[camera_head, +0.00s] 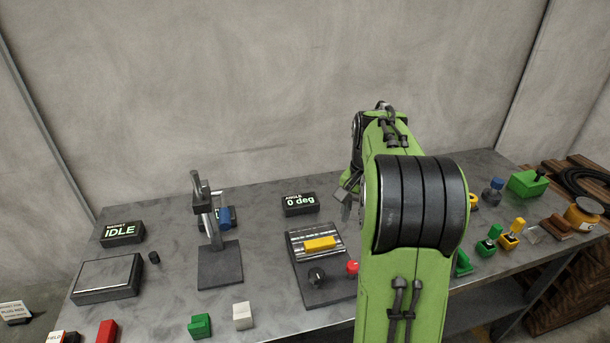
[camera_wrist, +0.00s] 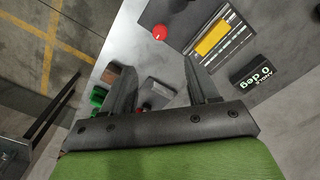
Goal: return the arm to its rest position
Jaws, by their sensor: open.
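My green arm (camera_head: 405,230) rises in front of the table in the head view and covers part of its right half. My gripper (camera_head: 347,196) shows just left of the arm, above the table and right of the angle display; the arm partly hides it. In the wrist view my gripper (camera_wrist: 152,72) has its two dark fingers spread apart, with nothing held between them. A grey block (camera_wrist: 160,88) and a red-topped item (camera_wrist: 146,106) show beyond the fingers, partly hidden by the gripper.
On the grey table (camera_head: 262,205) stand an "IDLE" display (camera_head: 122,233), a press-like stand (camera_head: 219,262), a "0 deg" display (camera_head: 300,204) and a fixture with a yellow block (camera_head: 320,243). Several small coloured items, including a green box (camera_head: 527,183), stand right of my arm. A wall is behind.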

